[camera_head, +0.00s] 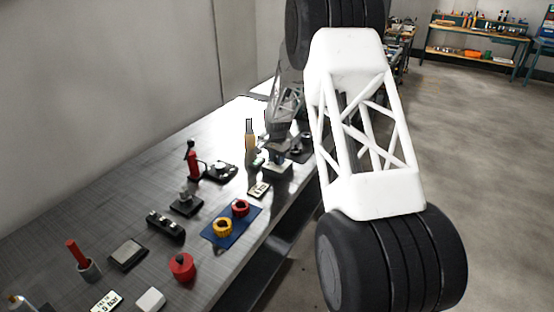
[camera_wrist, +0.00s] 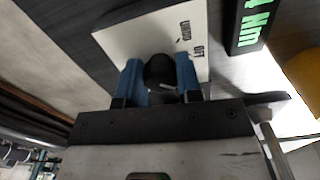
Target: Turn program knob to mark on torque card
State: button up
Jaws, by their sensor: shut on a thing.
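In the wrist view, the round black program knob (camera_wrist: 158,66) stands on a white panel (camera_wrist: 118,42). The panel has dark lettering beside the knob, upside down here; one word looks like "OFF". My gripper (camera_wrist: 160,77) has its two blue fingers on either side of the knob and is shut on it. A pale line shows on the knob between the fingers; its exact direction is hard to tell. The dark torque card (camera_wrist: 250,28) lies to the right with green text that seems to read "4 Nm", partly cut off by the frame edge. In the head view, my arm hides most of the knob's surroundings.
A blue mat (camera_head: 222,237) with a yellow ring (camera_head: 222,227) and a red ring (camera_head: 239,208) lies nearer on the bench. A tall tan bottle-like thing (camera_head: 250,143) stands left of my arm. A red-bodied thing (camera_head: 193,165) and several dark fixtures stand farther left.

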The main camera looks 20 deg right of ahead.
jog(key=o, duration=0.9)
jog(key=shift+o, duration=0.2)
jog(key=shift+r, duration=0.1)
jog(key=shift+r, duration=3.85)
